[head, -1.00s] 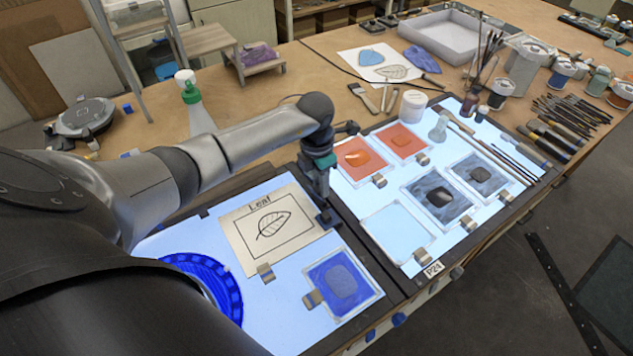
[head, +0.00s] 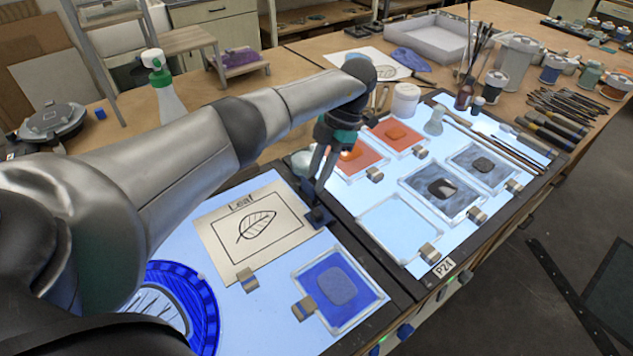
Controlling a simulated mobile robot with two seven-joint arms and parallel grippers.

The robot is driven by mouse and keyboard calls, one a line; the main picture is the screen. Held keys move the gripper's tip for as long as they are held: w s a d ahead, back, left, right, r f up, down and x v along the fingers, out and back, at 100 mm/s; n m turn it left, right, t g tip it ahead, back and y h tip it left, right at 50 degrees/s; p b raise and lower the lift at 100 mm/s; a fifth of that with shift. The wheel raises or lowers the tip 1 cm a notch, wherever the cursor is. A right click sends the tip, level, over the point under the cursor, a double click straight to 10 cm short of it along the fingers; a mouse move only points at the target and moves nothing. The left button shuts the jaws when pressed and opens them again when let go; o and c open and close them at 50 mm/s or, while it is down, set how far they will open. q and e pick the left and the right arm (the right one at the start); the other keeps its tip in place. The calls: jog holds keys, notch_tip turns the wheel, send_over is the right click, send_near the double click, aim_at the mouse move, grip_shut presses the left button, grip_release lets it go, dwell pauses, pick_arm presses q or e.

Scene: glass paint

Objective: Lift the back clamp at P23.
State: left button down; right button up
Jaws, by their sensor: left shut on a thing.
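My left gripper (head: 321,172) reaches in over the near light panel with its fingers pointing down. It is shut on a small dark clamp (head: 319,215), the back clamp, at the right edge of the Leaf sheet (head: 222,238). I cannot tell whether the clamp touches the sheet or is raised off it. A metal clamp (head: 247,280) sits on the sheet's front edge. The P23 label is not visible. My right gripper is not in view.
A blue glass square (head: 345,292) with its own clamp (head: 304,308) lies in front of the sheet. A blue round plate (head: 205,300) is partly behind my arm.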

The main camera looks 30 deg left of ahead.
pick_arm(q)
jog(key=shift+f, duration=0.1)
dwell(0.4)
jog(key=c, duration=0.7)
grip_release()
jog(key=shift+b+v, duration=0.45)
jog(key=shift+v, duration=3.35)
jog(key=shift+w, duration=0.1)
